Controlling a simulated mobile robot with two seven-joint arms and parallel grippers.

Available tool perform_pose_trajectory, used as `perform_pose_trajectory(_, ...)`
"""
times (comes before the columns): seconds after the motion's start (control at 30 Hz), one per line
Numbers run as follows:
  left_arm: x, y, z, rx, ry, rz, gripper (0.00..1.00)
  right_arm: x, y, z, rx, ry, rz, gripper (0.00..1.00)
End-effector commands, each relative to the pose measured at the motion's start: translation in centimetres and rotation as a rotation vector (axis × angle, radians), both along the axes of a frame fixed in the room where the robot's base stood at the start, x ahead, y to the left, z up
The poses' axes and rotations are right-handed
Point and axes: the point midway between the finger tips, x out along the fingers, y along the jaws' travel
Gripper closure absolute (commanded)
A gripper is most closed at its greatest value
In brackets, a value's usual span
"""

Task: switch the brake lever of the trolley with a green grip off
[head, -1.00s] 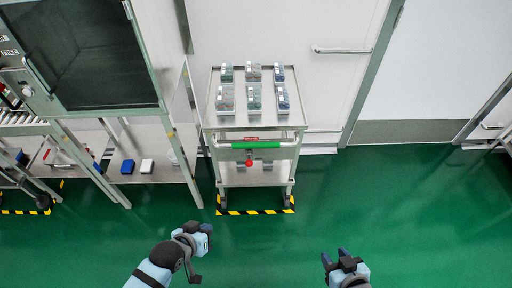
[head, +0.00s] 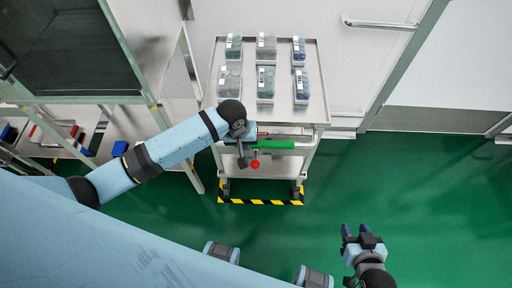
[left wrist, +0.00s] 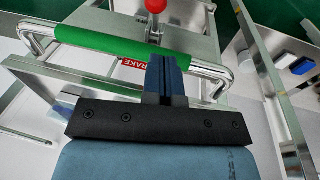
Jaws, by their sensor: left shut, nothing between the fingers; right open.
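The steel trolley (head: 316,88) stands against the wall, its green grip (head: 280,145) on the near push bar. The brake lever has a red ball knob (head: 255,164) just below the bar. In the left wrist view, the green grip (left wrist: 100,38) crosses the top left, the red knob (left wrist: 156,5) is at the top edge, and a red BRAKE label (left wrist: 131,63) is partly covered by my fingers. My left gripper (head: 243,160) is shut and empty, close to the knob at the grip's left end; contact cannot be told. My right gripper (head: 357,231) is open and empty, over the floor.
Several boxes of parts (head: 265,82) stand on the trolley's top tray. Yellow-black floor tape (head: 260,201) lies by its wheels. A steel rack with a dark panel (head: 70,45) stands close on the left. Green floor to the right is free.

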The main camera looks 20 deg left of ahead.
Motion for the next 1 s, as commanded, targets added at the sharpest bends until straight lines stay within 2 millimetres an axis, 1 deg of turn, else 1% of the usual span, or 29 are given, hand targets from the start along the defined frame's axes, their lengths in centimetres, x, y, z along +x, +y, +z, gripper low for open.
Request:
perform_pose_trajectory(0.33, 0.0, 0.0, -0.1, 0.001, 0.003, 0.002, 1.00, -0.2, -0.2, -0.2, -0.004, 0.005, 0.000, 0.57)
perform_pose_trajectory(0.43, 0.1, 0.0, -0.7, 0.002, 0.004, 0.002, 1.00, -0.2, -0.2, -0.3, -0.005, 0.006, 0.000, 0.57)
perform_pose_trajectory(0.57, 0.3, -0.3, -2.5, 0.003, 0.005, 0.002, 1.00, -0.2, -0.3, -0.6, -0.005, 0.006, -0.001, 0.57)
perform_pose_trajectory(0.8, 0.8, -0.9, -6.8, 0.002, 0.003, 0.002, 1.00, -0.2, -0.3, -0.9, -0.005, 0.005, -0.001, 0.57)
perform_pose_trajectory(0.9, 0.9, -1.1, -8.2, 0.003, 0.003, 0.002, 1.00, -0.1, -0.3, -1.0, -0.005, 0.005, -0.001, 0.57)
perform_pose_trajectory(1.0, 1.1, -1.2, -9.2, 0.001, 0.002, 0.002, 1.00, -0.1, -0.2, -1.1, -0.005, 0.004, -0.001, 0.57)
